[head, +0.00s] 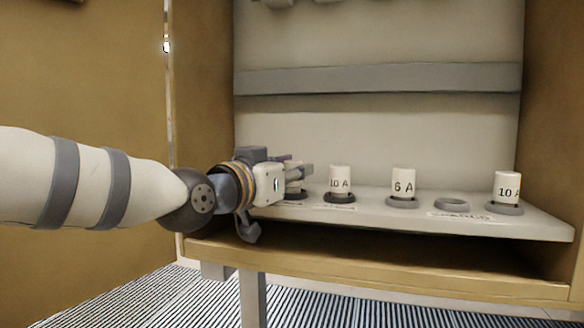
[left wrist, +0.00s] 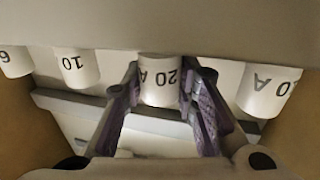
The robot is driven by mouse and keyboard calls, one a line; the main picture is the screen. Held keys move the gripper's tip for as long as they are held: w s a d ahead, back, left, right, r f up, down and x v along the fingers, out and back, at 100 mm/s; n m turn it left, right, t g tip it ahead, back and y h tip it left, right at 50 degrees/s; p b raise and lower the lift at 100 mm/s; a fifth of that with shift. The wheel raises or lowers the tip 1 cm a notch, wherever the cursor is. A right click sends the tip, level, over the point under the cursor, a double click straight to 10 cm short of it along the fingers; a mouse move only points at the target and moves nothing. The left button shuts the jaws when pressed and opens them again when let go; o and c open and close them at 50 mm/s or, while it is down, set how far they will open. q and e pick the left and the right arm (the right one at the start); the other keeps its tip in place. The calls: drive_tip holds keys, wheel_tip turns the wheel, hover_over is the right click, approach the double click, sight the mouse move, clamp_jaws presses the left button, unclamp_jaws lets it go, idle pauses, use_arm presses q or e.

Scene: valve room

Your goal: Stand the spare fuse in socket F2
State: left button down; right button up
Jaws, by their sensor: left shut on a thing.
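My left gripper (head: 303,172) is at the left part of the pale shelf and shut on a white fuse. In the left wrist view this fuse (left wrist: 160,80) reads 20 A upside down, between the two fingers (left wrist: 162,98). In the head view the gripper mostly hides it. A dark ring socket (head: 295,194) shows just under the fingers; I cannot tell whether the fuse is seated in it. An empty grey ring socket (head: 452,203) lies toward the right, by a small label. I cannot read which socket is F2. My right gripper is not in view.
A 10 A fuse (head: 340,179), a 6 A fuse (head: 404,181) and another 10 A fuse (head: 506,185) stand upright in rings. Another fuse (left wrist: 270,90) is right of the held one in the wrist view. Wooden walls (head: 555,110) close both sides.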

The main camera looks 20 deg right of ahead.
use_arm(q)
drive_tip(key=shift+f, duration=0.2)
drive_tip(key=c, duration=1.6)
unclamp_jaws()
drive_tip(key=shift+o, duration=0.2)
drive_tip(key=p+v, duration=0.4)
drive_tip(key=v, duration=0.7)
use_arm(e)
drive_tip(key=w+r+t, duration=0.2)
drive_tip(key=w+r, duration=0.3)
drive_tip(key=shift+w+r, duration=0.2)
